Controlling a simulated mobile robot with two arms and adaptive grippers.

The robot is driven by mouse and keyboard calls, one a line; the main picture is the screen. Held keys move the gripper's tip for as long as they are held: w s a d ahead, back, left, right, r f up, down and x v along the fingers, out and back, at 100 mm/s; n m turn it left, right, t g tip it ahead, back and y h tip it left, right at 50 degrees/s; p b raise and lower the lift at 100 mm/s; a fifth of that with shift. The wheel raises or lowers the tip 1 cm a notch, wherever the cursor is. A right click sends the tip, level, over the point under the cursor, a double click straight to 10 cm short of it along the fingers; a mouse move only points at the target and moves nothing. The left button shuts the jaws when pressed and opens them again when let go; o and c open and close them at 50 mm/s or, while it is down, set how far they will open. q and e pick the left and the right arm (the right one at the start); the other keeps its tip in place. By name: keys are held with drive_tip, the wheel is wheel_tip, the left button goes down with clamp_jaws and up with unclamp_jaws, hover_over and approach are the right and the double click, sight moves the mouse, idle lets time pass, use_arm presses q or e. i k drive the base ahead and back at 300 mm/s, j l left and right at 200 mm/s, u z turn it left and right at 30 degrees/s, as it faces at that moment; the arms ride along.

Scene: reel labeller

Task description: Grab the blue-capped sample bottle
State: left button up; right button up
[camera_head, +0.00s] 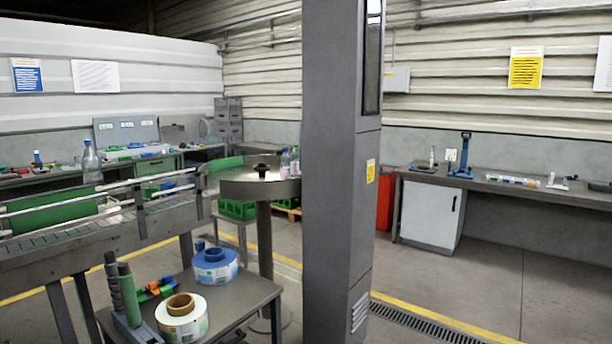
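A clear bottle with a blue-looking cap (91,164) stands upright at the conveyor on the left. Two more small clear bottles stand close together on the round metal table beside the column, a left one (285,164) and a right one (295,163). Their caps are too small to tell the colours surely. I cannot tell which bottle is the sample bottle. Neither of my grippers shows in the head view.
A tall grey column (335,200) blocks the middle. The conveyor (120,235) runs along the left. A low table (245,310) holds a white label reel (183,325) and a blue one (216,267). A bench (545,193) stands right; the floor before it is clear.

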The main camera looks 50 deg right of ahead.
sight(285, 166)
drive_tip(key=z, duration=1.5)
drive_tip(key=i+l+z, duration=0.45)
drive_tip(key=i+l, duration=0.65)
